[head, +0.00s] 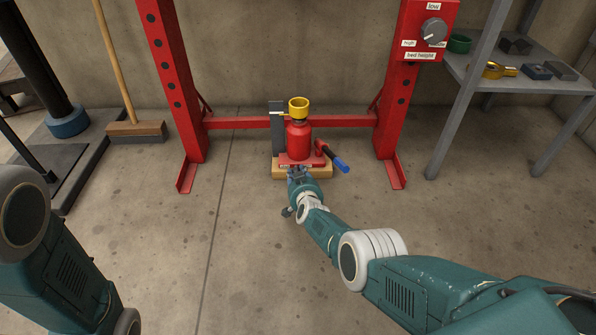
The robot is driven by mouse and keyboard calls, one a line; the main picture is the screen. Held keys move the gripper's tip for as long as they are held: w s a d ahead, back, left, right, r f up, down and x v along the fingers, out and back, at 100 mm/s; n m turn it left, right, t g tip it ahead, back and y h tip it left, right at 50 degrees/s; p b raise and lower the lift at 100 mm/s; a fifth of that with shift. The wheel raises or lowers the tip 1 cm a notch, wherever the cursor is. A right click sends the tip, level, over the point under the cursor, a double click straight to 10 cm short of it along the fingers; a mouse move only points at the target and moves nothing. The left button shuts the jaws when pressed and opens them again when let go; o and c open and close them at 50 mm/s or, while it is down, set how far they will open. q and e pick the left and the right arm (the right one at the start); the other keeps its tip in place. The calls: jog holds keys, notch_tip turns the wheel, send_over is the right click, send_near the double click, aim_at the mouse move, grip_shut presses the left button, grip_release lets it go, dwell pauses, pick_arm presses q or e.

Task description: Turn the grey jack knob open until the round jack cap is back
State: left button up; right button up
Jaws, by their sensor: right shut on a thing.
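The red bottle jack (299,138) stands upright on a wooden block between the red frame's posts. Its round yellow cap (299,104) sits on top, on a short dark neck above the red body. My right gripper (297,172) is at the front foot of the jack, shut on the grey jack knob, which the fingers mostly hide. My left arm shows at the left edge, but its gripper is out of view.
A blue-ended handle (341,164) sticks out right of the jack. A grey upright plate (277,128) stands behind it. The red frame (190,90) flanks both sides. A broom (136,130) leans left; a grey shelf (500,75) stands right. The floor in front is clear.

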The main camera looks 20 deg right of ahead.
jog(key=shift+a+f+n+g+h+b, duration=0.15)
jog(key=shift+a+n+g+h+b, duration=0.25)
jog(key=shift+n+h, duration=0.4)
jog(key=shift+a+f+n+h+b, duration=0.1)
jog(key=shift+n+h+b, duration=0.3)
jog(key=shift+n+b, duration=0.55)
jog(key=n+h+b, duration=0.2)
jog(key=n+b, duration=0.1)
jog(key=shift+a+f+b, duration=0.1)
jog(key=shift+f+b, duration=0.1)
jog(key=shift+b, duration=0.1)
jog(key=shift+r+n+h+b, duration=0.1)
jog(key=shift+n+h+b, duration=0.7)
jog(key=shift+b, duration=0.35)
jog(key=shift+g, duration=0.3)
jog(key=o, duration=1.1)
jog(key=shift+r, duration=0.15)
